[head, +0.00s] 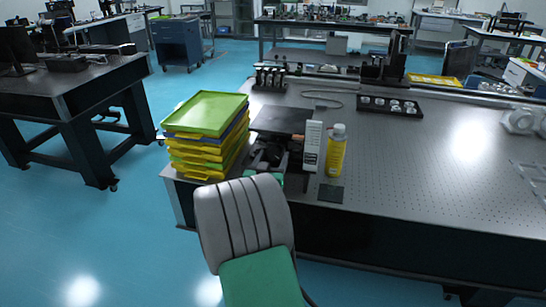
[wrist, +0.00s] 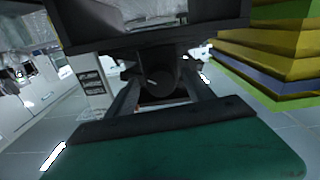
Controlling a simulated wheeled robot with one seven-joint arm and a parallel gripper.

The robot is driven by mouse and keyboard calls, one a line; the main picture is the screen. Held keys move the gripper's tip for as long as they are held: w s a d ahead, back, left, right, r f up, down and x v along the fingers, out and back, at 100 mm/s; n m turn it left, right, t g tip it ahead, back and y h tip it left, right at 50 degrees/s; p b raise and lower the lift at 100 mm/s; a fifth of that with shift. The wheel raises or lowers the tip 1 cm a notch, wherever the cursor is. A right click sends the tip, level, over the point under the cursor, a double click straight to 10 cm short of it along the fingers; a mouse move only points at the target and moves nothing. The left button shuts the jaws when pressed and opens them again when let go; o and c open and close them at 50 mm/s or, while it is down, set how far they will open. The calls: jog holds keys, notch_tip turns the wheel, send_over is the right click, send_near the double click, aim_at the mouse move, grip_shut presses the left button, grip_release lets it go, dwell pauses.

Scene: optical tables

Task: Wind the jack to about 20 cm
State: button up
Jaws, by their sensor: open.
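The jack shows in the head view by its flat dark top plate (head: 281,120), near the left front of the optical table, between the tray stack and a white box. Its lower part is mostly hidden by my arm. The wrist view looks upside down; there the jack's round dark knob (wrist: 162,78) is at the centre, in front of a dark jack plate (wrist: 150,38). My gripper (wrist: 162,88) is open, with one finger on each side of the knob. I cannot tell whether either finger touches it. In the head view my gripper is largely hidden behind my wrist.
A stack of yellow, blue and green trays (head: 205,115) stands close left of the jack. A white box (head: 312,147) and a yellow bottle (head: 336,152) stand close right. A small dark pad (head: 331,193) lies in front. The table's right side is mostly clear.

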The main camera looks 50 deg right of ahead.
jog(key=shift+c, duration=0.5)
grip_shut()
jog(key=shift+n, duration=0.4)
jog(key=n, duration=0.2)
jog(key=shift+n+b, duration=0.3)
jog(key=shift+n, duration=1.8)
jog(key=shift+o, duration=0.5)
grip_release()
